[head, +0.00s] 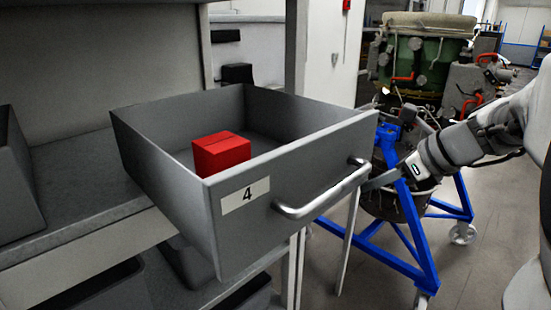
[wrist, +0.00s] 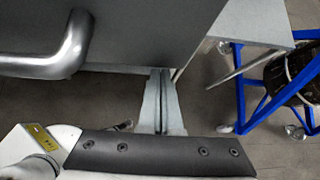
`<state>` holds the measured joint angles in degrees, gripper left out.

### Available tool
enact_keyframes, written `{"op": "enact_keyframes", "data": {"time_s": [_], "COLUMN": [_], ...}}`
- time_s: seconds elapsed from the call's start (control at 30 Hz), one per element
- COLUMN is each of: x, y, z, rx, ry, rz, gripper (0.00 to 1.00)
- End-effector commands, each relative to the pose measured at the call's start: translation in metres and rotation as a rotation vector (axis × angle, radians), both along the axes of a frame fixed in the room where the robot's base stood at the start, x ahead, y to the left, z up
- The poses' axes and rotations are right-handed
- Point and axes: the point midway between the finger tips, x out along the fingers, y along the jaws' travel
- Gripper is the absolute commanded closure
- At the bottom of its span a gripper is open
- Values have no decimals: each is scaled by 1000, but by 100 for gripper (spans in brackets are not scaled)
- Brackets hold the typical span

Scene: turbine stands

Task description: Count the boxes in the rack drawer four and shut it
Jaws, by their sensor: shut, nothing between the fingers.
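The grey drawer labelled 4 (head: 300,165) is pulled out of the rack. One red box (head: 221,153) is visible inside, toward the front left. The front panel hides part of the drawer floor. A silver bar handle (head: 318,193) crosses the front; its end also shows at upper left in the wrist view (wrist: 50,55). My gripper (head: 368,186) is shut and empty by the right end of the handle. In the wrist view its closed fingers (wrist: 158,82) point at the lower edge of the drawer front, right of the handle. I cannot tell whether they touch it.
A grey bin (head: 18,180) stands on the rack shelf (head: 85,185) at left, with more bins below. A blue wheeled stand (head: 425,250) carrying machinery is close behind my gripper at right. Open floor (head: 485,240) lies around the stand.

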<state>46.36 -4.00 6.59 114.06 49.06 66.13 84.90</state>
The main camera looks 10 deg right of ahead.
Motion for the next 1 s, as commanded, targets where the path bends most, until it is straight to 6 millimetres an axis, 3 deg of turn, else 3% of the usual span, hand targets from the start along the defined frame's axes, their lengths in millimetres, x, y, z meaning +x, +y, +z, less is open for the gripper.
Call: {"op": "enact_keyframes", "data": {"time_s": [0.27, 0.7, 1.0], "x": [29, 123, 172], "y": [23, 92, 126], "z": [3, 5, 4], "rx": [2, 2, 1], "ry": [2, 3, 2], "rz": [7, 8, 4], "gripper": [100, 100, 100]}}
